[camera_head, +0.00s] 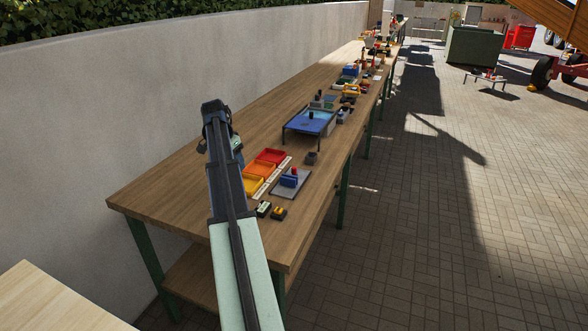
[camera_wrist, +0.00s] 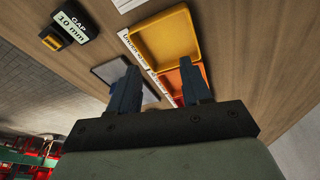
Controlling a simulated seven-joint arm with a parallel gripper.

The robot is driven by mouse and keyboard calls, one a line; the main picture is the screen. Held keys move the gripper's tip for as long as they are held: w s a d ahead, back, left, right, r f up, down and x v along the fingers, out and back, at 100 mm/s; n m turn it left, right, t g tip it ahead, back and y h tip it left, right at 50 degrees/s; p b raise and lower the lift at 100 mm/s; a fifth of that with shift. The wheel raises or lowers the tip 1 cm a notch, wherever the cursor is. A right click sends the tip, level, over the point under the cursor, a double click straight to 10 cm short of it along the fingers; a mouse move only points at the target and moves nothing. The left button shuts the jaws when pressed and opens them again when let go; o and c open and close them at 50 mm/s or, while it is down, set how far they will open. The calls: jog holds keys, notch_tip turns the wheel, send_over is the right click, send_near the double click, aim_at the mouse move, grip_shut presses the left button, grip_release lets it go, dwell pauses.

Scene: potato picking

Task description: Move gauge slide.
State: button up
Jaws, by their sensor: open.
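In the head view, a grey plate (camera_head: 277,190) lies on the workbench, with a blue block (camera_head: 289,181) and a small red part on it. I cannot tell for certain which piece is the gauge slide. A dark block labelled "CAP 10 mm" (camera_wrist: 72,22) and a yellow-and-black block (camera_wrist: 56,39) show in the wrist view; both also sit near the bench's front edge in the head view. My gripper (camera_wrist: 158,88) is open and appears empty, its fingers apart above the bench. The left finger hides part of the grey plate (camera_wrist: 106,70).
Yellow (camera_head: 253,185), orange (camera_head: 261,168) and red trays (camera_head: 271,156) stand in a row beside a white labelled strip (camera_wrist: 137,47). A blue raised stand (camera_head: 308,121) is farther along the workbench (camera_head: 165,200). A wall (camera_head: 100,110) runs behind the bench.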

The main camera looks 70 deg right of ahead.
aim_at(294, 167)
jog(key=s+d+r+m+g, duration=0.1)
jog(key=s+d+r+m, duration=0.15)
jog(key=s+d, duration=0.4)
jog(key=s+d+r+m+g, duration=0.1)
jog(key=s+d+m, duration=0.35)
jog(key=d, duration=0.25)
jog(key=shift+n, duration=0.4)
jog(key=x, duration=0.9)
jog(key=s+x, duration=0.1)
jog(key=x, duration=0.3)
jog(key=shift+f, duration=0.1)
jog(key=shift+c, duration=0.2)
grip_shut()
